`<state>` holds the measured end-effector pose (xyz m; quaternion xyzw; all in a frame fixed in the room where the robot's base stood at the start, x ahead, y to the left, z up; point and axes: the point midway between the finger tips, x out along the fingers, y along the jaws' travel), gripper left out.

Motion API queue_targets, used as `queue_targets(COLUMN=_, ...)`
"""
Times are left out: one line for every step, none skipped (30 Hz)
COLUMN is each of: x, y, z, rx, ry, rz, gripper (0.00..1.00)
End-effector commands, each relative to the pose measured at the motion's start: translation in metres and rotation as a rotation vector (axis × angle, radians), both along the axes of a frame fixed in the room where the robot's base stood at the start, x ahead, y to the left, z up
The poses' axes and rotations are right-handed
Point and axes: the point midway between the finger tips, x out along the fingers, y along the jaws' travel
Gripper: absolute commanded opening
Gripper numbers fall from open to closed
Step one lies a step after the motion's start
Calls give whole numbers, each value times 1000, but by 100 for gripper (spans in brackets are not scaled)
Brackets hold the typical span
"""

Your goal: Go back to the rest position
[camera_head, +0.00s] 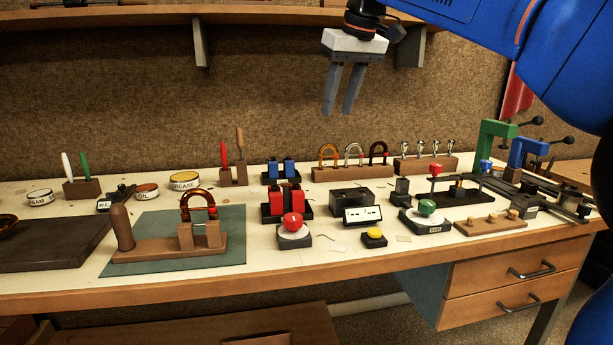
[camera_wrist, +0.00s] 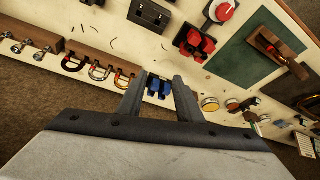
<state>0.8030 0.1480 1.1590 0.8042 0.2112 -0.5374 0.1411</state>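My gripper (camera_head: 338,112) hangs in the air above the back of the workbench, with its two grey fingers pointing down and a gap between them. It holds nothing. In the wrist view the gripper (camera_wrist: 161,78) also shows its fingers apart, with the blue blocks (camera_wrist: 159,88) seen beyond them on the bench, well out of touch. My blue arm comes in from the upper right of the head view. No mark for a rest position shows.
A shelf (camera_head: 250,16) runs above at the back.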

Motion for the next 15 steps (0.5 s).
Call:
queue_targets(x=-2, y=-3, z=-2, rx=0, ry=1, rz=-4, gripper=32)
queue_targets(x=-4, y=-5, z=-3, rx=-1, ry=1, rz=-8, gripper=32)
queue_targets(x=-5, y=-7, z=-4, rx=1, ry=-1, rz=-12, gripper=32)
queue_targets(x=-7, y=-9, z=-6, rx=0, ry=-1, rz=-15, gripper=32)
queue_targets(x=-8, y=-11, z=-7, rx=1, ry=-1, rz=-18, gripper=32)
queue_targets(x=-9, y=-14, z=-9, rx=1, ry=-1, rz=-24, gripper=32)
queue_targets(x=-11, y=-16, z=-11, rx=1, ry=-1, rz=-27, gripper=32)
queue_targets(x=-13, y=-18, z=-12, rx=1, ry=0, rz=-31, gripper=32)
queue_targets(x=-16, y=-22, z=-15, rx=1, ry=0, rz=-36, gripper=32)
queue_targets(x=-17, y=-24, z=-16, rx=1, ry=-1, rz=-41, gripper=32)
queue_targets(x=-19, y=-27, z=-19, rx=1, ry=-1, rz=-46, gripper=32)
queue_targets(x=-22, y=-30, z=-22, rx=2, ry=-1, rz=-53, gripper=32)
queue_targets(x=-25, y=-34, z=-24, rx=2, ry=-1, rz=-58, gripper=32)
queue_targets(x=-28, y=-37, z=-27, rx=2, ry=-1, rz=-63, gripper=32)
queue_targets(x=-31, y=-41, z=-31, rx=2, ry=-1, rz=-72, gripper=32)
